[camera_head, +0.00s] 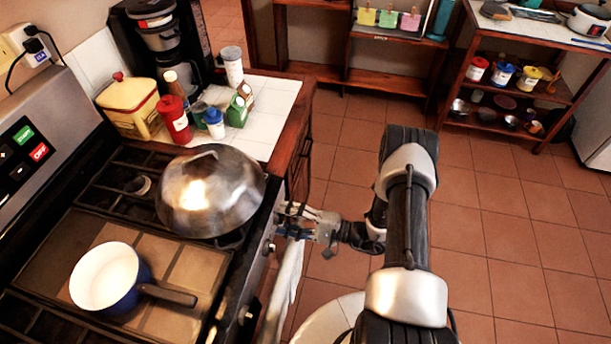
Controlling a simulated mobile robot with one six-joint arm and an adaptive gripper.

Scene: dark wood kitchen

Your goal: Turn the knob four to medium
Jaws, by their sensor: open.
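The stove (190,262) fills the left side, its front panel facing right. Small metal knobs show on that panel: one (270,248) just below my gripper in the picture and one (248,315) nearer the bottom edge. My gripper (285,218) is open, with its fingertips at the front panel, beside the steel dome on the stove. Any knob right at the fingertips is hidden by the fingers, so I cannot tell whether they touch it. No knob numbers or setting marks are readable.
A white towel (287,280) hangs at the stove front, below my gripper. Tiled floor (490,250) lies open to the right.

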